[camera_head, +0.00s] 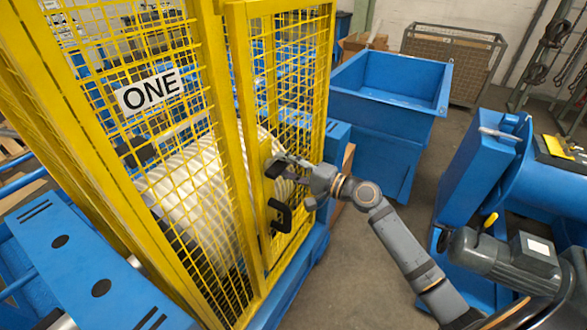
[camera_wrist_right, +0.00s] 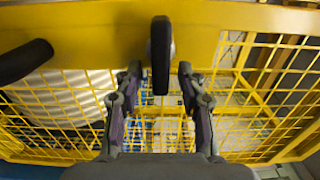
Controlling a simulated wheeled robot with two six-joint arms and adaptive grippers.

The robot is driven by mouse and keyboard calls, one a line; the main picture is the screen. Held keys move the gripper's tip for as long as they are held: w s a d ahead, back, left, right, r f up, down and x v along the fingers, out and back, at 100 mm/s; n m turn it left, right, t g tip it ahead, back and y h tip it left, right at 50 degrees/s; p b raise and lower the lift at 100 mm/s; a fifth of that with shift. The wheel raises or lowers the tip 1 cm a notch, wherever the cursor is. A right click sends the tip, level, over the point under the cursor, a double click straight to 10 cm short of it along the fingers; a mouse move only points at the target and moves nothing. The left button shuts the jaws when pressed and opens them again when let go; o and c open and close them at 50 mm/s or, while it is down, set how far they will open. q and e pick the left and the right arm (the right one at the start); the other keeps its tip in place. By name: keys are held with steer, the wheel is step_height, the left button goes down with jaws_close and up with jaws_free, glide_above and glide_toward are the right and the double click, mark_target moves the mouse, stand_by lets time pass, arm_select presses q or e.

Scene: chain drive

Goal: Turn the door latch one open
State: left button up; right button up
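The yellow mesh cage door (camera_head: 239,62) stands on the right of the panel marked ONE (camera_head: 149,91). The black door latch (camera_head: 273,169) sits on its yellow frame, partly hidden by my right gripper (camera_head: 290,166). In the right wrist view the latch (camera_wrist_right: 160,45) is an upright dark lever on the yellow bar. The right gripper (camera_wrist_right: 159,78) is open there, one finger on each side of the lever's lower end, with visible gaps. My left gripper is out of view.
A black pull handle (camera_head: 282,215) sits just below the latch; a dark bar (camera_wrist_right: 22,61) shows left in the wrist view. A blue bin (camera_head: 385,120) stands behind the arm, and blue machinery (camera_head: 480,170) at right. Grey floor lies between.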

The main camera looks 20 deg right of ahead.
mark_target(287, 166)
steer(key=v, duration=0.6)
steer(key=shift+s+d, duration=0.1)
steer(key=shift+s, duration=0.05)
stand_by(0.3)
